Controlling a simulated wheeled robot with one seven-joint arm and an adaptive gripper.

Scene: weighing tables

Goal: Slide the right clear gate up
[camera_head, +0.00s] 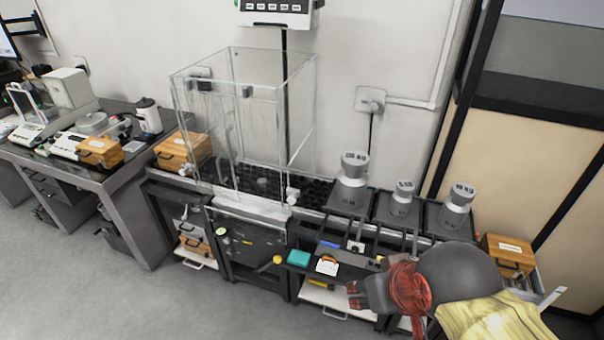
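A tall clear-walled enclosure (232,82) stands on the middle bench. Its right clear gate (299,118) is the see-through panel on the right side. A pale slanted bar (300,149) crosses that side partway up, and a white knob (292,195) sits at the lower front right corner. I cannot tell for sure how far the gate is raised. My arm comes in from the lower right, and my gripper (355,295) is at its left end, low and to the right of the enclosure, apart from it. Its fingers are too small and dark to read.
Large grey weights (352,183) stand on the bench right of the enclosure, with a wooden box (506,252) farther right. A low black shelf (335,262) with small coloured items lies in front. Scales and wooden boxes fill the left table (128,168). The floor at lower left is clear.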

